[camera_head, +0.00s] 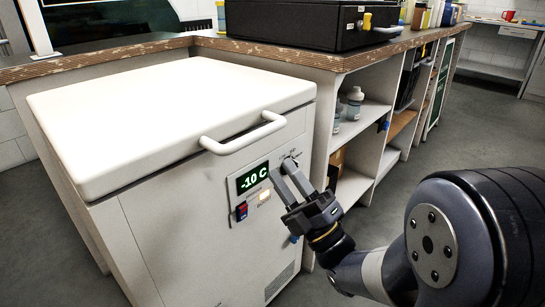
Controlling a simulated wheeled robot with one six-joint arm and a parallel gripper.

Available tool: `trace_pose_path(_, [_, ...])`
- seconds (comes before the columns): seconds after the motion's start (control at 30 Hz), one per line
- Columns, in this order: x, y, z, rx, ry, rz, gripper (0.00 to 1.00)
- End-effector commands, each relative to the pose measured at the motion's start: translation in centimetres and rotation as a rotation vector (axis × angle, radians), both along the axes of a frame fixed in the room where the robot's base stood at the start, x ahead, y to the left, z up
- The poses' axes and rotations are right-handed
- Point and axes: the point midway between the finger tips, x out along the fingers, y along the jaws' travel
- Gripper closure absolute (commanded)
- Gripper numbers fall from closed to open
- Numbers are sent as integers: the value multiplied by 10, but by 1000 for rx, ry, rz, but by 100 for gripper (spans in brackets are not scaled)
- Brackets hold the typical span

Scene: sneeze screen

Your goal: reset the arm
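My gripper (285,176) is in front of the right part of the white chest freezer's (160,235) front face, just right of its display. Its two grey fingers point up and left and stand apart with a gap between them. I see nothing held between them. I cannot tell whether a fingertip touches the freezer face. My arm (440,240) comes in from the lower right and fills that corner.
The freezer's lid is shut, with a white handle (243,134) above the lit display (253,177) reading -10 C. A red switch (241,211) sits below it. A counter with open shelves (362,135) and a black case (310,22) stands behind. Floor (480,125) is clear at right.

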Motion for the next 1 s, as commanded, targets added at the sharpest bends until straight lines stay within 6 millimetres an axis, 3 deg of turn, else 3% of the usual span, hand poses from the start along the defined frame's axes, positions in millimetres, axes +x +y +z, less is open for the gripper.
trace_pose_path(0.57, [-3,-3,-3,0,-3,1,62])
trace_pose_path(1.0, [32,42,47,2,-5,3,62])
